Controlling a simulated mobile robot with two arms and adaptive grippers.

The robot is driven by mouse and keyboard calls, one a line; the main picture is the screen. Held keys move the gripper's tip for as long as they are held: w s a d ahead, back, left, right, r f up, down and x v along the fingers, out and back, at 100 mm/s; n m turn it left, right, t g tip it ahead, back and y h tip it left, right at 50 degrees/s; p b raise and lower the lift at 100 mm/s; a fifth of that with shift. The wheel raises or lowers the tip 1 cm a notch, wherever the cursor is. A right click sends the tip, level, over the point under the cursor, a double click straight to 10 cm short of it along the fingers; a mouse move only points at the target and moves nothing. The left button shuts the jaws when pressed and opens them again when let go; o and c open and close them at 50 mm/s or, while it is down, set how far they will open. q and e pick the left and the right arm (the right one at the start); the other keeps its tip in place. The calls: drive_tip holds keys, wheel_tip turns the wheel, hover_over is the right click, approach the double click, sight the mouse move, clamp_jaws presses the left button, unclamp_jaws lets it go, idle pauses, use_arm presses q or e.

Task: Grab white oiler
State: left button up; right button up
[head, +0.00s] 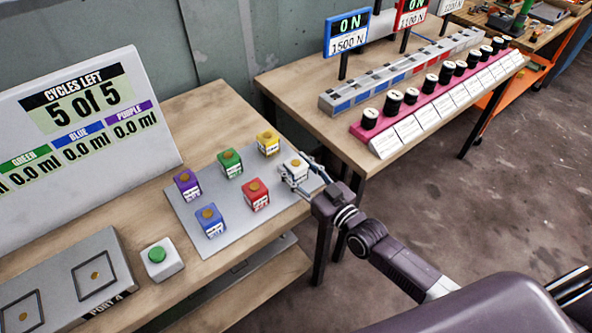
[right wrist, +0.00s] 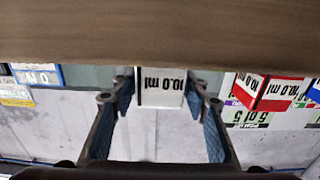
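The white oiler (head: 296,164) is a small white block with an orange disc on top, at the right edge of the grey plate in the head view. My right gripper (head: 288,176) is at it, with its fingers reaching around its near sides. In the right wrist view the oiler's face (right wrist: 161,88), marked "10.0 ml", shows between the two blue-padded fingers (right wrist: 160,92). The fingers are spread, one on each side; whether they touch the oiler cannot be told. My left gripper is not in view.
Purple (head: 187,184), green (head: 229,163), yellow (head: 268,143), red (head: 255,194) and blue (head: 210,220) oilers stand on the grey plate (head: 250,233). A green-button box (head: 161,260) is nearby. Another table (head: 300,82) stands behind at right.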

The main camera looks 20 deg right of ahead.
drive_tip(key=c, duration=0.8)
drive_tip(key=shift+r, duration=0.2)
